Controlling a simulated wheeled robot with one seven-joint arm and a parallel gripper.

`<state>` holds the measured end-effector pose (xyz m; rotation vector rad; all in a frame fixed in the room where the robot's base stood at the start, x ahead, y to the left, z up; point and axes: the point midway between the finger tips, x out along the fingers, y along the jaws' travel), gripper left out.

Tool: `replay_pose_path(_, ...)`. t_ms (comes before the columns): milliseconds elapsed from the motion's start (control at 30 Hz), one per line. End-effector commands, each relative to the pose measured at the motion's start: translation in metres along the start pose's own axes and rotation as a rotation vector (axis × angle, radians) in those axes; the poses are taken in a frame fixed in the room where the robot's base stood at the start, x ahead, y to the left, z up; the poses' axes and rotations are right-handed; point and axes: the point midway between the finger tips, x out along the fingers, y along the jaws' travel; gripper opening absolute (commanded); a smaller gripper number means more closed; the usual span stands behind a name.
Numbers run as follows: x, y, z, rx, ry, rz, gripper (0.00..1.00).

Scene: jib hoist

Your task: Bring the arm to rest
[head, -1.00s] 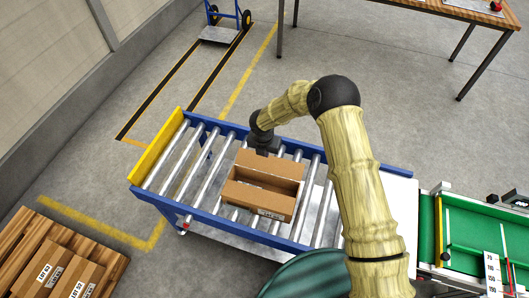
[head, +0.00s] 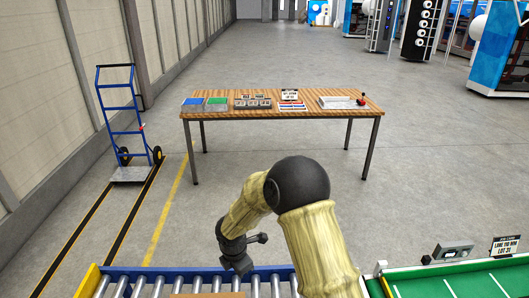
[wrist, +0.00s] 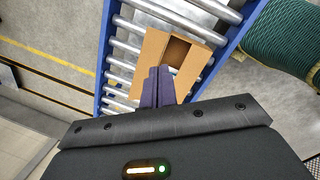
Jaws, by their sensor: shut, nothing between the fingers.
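My arm reaches over the roller conveyor (head: 128,282) in the head view, bent at a black elbow joint. My gripper (head: 243,269) points down above the rollers. In the wrist view the two dark fingers of my gripper (wrist: 158,72) are together with nothing between them. An open cardboard box (wrist: 154,48) lies on the rollers beyond the fingertips. Only a sliver of the box (head: 205,295) shows at the bottom edge of the head view. Whether the fingers touch the box cannot be told.
A wooden workbench (head: 225,113) with trays and signs stands ahead. A blue hand truck (head: 122,115) is at left by the wall. A green conveyor (head: 455,285) lies at right. A green ribbed object (wrist: 285,40) is beside the rollers. The floor between workbench and conveyor is clear.

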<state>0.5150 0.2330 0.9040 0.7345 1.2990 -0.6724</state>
Motion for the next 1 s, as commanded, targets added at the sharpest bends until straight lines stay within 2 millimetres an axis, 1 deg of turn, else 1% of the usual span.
replay_pose_path(33,-0.017,-0.013,0.017,0.124,-0.006,0.000,0.00)
replay_pose_path(100,-0.036,-0.032,0.034,0.303,-0.009,-0.001,0.00)
replay_pose_path(167,-0.052,-0.049,0.048,0.458,-0.010,0.001,0.00)
replay_pose_path(200,-0.062,-0.061,0.057,0.563,-0.011,0.002,0.00)
replay_pose_path(267,-0.076,-0.080,0.068,0.721,-0.011,0.004,0.00)
replay_pose_path(300,-0.086,-0.092,0.075,0.828,-0.011,0.007,0.00)
replay_pose_path(367,-0.099,-0.112,0.084,0.990,-0.009,0.012,0.00)
replay_pose_path(433,-0.114,-0.135,0.093,1.180,-0.005,0.019,0.00)
replay_pose_path(567,-0.139,-0.179,0.103,1.538,0.011,0.038,0.00)
replay_pose_path(600,-0.146,-0.193,0.105,1.649,0.018,0.044,0.00)
replay_pose_path(733,-0.163,-0.232,0.106,1.980,0.049,0.064,0.00)
replay_pose_path(833,-0.170,-0.251,0.104,2.148,0.068,0.072,0.00)
replay_pose_path(900,-0.172,-0.257,0.103,2.208,0.077,0.075,0.00)
replay_pose_path(1000,-0.172,-0.259,0.102,2.231,0.080,0.074,0.00)
